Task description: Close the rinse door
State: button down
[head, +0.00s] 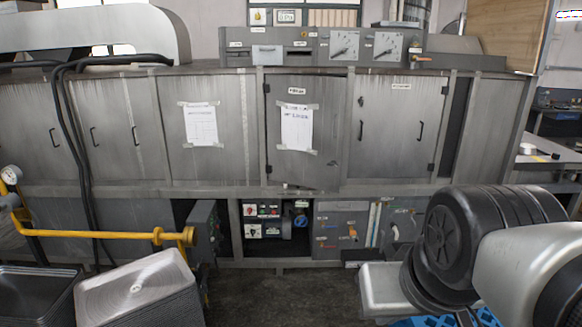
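The middle door (318,165) of the long grey steel machine carries a small label at its top and a taped white paper sheet (297,127). The label is too small to read surely, but this appears to be the rinse door. It looks slightly ajar: its hinges are on the left, and its lower right corner stands out a little over the frame below. My arm's black and silver links fill the lower right, well in front of the machine and right of the door. My gripper is not clearly visible.
Other doors flank it: one with paper (222,150) on the left and one with a handle (400,125) on the right. A yellow pipe (110,233) and stacked trays (140,285) stand at lower left. A pale metal box (385,290) is near my arm. The floor before the door is clear.

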aim_at(306, 115)
jog(key=i, duration=3.45)
jog(key=z, duration=0.05)
